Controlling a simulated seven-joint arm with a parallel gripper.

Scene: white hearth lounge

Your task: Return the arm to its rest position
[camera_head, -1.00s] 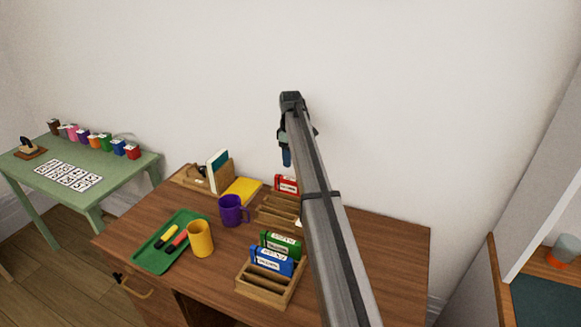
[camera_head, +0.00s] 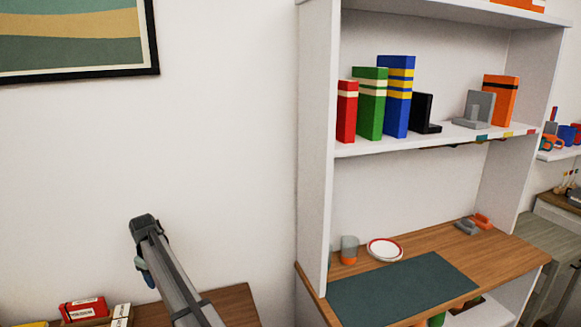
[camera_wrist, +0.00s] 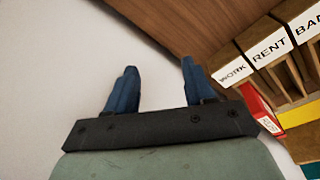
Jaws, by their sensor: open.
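My arm (camera_head: 178,285) rises from the bottom of the head view, with its bent joint in front of the white wall. My gripper (camera_wrist: 158,66) shows in the wrist view with two blue fingers spread apart. It is open, and nothing is between the fingers. In the head view only a small blue part shows beside the arm, and the fingertips are not clear. The gripper hangs near the wall and the brown desk (camera_head: 240,301), touching nothing that I can see.
A red box (camera_head: 83,308) stands on the desk, left of my arm. The wrist view shows a wooden rack (camera_wrist: 290,75) with labels "WORK" and "RENT". A white shelf unit (camera_head: 317,150) with books stands right. Open wall lies between it and my arm.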

